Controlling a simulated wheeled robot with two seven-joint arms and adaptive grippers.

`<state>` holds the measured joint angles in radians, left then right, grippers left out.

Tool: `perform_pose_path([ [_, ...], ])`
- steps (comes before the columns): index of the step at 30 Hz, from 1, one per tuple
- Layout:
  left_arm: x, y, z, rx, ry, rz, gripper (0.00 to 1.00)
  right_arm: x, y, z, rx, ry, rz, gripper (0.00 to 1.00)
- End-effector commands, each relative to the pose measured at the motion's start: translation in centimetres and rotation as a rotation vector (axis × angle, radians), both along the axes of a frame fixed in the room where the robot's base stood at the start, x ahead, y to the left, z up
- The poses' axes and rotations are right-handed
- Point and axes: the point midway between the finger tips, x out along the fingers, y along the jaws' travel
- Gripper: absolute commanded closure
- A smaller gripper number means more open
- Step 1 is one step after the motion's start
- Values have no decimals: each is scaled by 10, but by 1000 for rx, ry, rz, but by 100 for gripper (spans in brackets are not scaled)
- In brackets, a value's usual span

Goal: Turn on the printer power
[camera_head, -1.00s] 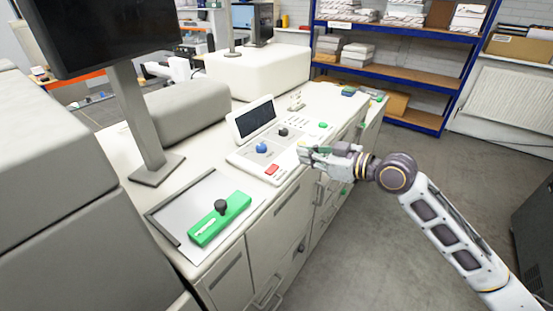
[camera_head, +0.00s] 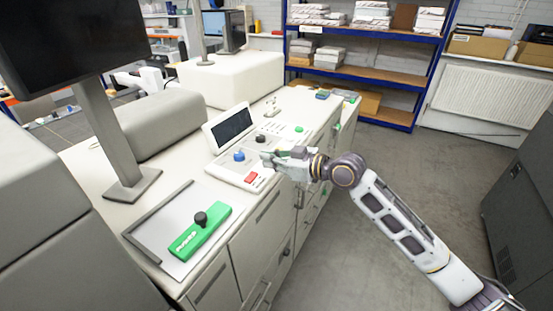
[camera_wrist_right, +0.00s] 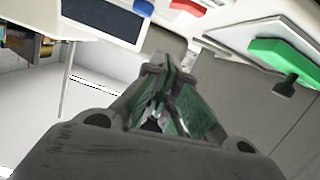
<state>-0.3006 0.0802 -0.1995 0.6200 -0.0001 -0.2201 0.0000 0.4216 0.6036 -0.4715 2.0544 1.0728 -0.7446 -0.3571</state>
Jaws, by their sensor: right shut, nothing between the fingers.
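The printer console has a white control panel with a dark tilted screen (camera_head: 232,126). A blue knob (camera_head: 239,156) and a red button (camera_head: 251,177) sit in front of the screen, and a green button (camera_head: 299,129) sits farther along. My right gripper (camera_head: 266,158) is shut and empty, over the panel's front edge, just right of the blue knob and beyond the red button. In the right wrist view its closed fingertips (camera_wrist_right: 168,66) point toward the panel, with the red button (camera_wrist_right: 187,7) and blue knob (camera_wrist_right: 144,8) at the top edge. Contact cannot be told. My left gripper is out of view.
A green block with a black knob (camera_head: 200,230) lies on a grey-framed plate at the near end of the counter. A monitor on a post (camera_head: 107,135) stands at left. Blue shelving (camera_head: 370,75) stands at the back. The floor at right is open, with a dark cabinet (camera_head: 525,200) beyond.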

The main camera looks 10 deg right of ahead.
Motion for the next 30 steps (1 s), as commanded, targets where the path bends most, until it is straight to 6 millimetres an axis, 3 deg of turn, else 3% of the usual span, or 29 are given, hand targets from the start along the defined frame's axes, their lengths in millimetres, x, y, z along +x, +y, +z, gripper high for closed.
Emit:
perform_pose_path([
  [17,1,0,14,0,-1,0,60,31,40,-11,1,2,0,100],
  [24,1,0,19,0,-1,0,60,34,38,-39,0,3,-1,100],
  [30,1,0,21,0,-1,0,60,35,37,-51,0,1,0,100],
])
